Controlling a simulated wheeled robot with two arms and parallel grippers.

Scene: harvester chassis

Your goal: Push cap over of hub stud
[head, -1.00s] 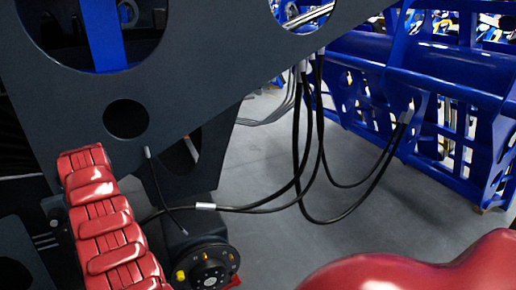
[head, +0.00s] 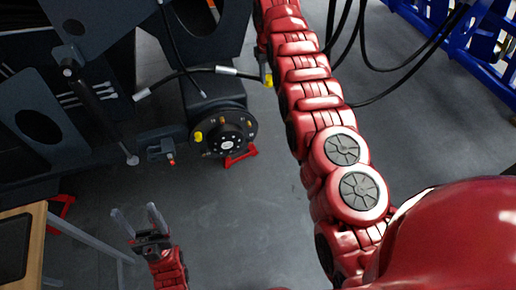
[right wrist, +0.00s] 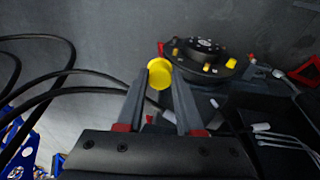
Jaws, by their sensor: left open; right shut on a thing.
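The dark round hub (head: 225,132) faces up at centre left in the head view, with several brass studs and a yellow cap (head: 197,136) on its left side. It also shows in the right wrist view (right wrist: 208,62), with a yellow cap (right wrist: 231,63) on its far right. My right gripper (right wrist: 160,84) is shut on another yellow cap (right wrist: 158,70), held apart from the hub. In the head view this held cap (head: 268,80) shows beside my red right arm, which hides most of the gripper. My left gripper (head: 139,217) is open and empty at the lower left.
Black hoses (head: 345,45) hang right of my right arm, and a hose (head: 185,74) runs just above the hub. A red stand (head: 240,157) is beneath the hub. A wooden-topped table (head: 33,235) is at the lower left. Grey floor (head: 270,190) lies clear below the hub.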

